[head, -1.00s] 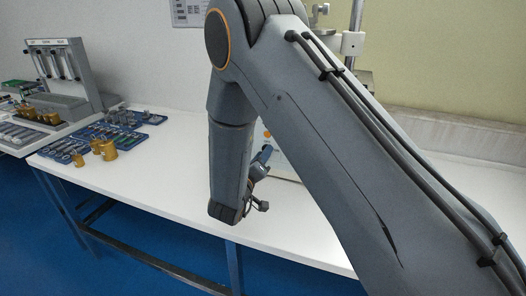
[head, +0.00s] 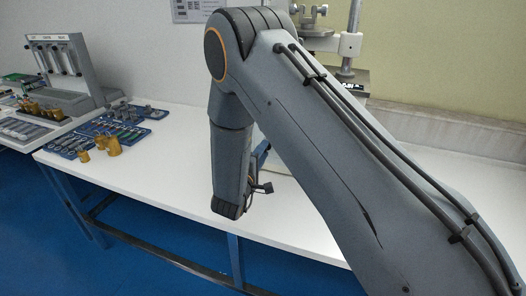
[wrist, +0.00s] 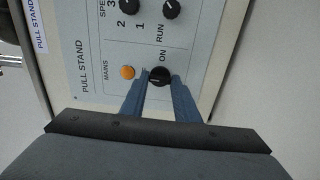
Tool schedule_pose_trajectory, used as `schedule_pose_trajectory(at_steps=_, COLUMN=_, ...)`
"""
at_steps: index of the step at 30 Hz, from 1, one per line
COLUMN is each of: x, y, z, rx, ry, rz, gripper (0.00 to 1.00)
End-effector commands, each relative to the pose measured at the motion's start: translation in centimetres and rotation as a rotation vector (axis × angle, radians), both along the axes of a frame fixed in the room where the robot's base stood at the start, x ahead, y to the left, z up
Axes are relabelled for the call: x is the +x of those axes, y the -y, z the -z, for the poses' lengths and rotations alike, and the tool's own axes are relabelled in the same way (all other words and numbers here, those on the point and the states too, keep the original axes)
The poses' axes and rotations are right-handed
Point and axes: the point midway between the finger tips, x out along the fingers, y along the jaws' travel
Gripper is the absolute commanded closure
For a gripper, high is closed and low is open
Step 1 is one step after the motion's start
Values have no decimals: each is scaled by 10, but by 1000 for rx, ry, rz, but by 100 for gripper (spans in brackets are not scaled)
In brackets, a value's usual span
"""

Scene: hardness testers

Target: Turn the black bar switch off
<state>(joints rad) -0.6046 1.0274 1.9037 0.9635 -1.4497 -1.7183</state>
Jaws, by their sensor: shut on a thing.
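The black bar switch (wrist: 159,76) is on the light grey front panel (wrist: 95,50) marked PULL STAND, in the wrist view. The word ON is printed beside it, and an orange MAINS lamp (wrist: 127,72) sits to its left. My gripper (wrist: 161,80) has its blue fingers on either side of the switch, shut on it. The fingers hide part of the switch, and I cannot clearly read which way its bar points. In the head view my arm hides the switch and most of the gripper.
Two other black knobs, a speed knob (wrist: 129,6) and a RUN knob (wrist: 171,9), are on the same panel. The white bench (head: 165,180) holds blue trays (head: 128,116) and brass weights (head: 113,146) at the left. A grey rack (head: 75,65) stands behind them.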

Motion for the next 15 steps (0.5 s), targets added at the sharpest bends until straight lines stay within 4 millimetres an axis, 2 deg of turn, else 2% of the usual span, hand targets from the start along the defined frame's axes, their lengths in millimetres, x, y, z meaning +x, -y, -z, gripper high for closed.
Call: schedule_pose_trajectory(at_steps=15, x=0, y=-1, z=1, rx=-39, ry=-15, rz=-2, gripper=94)
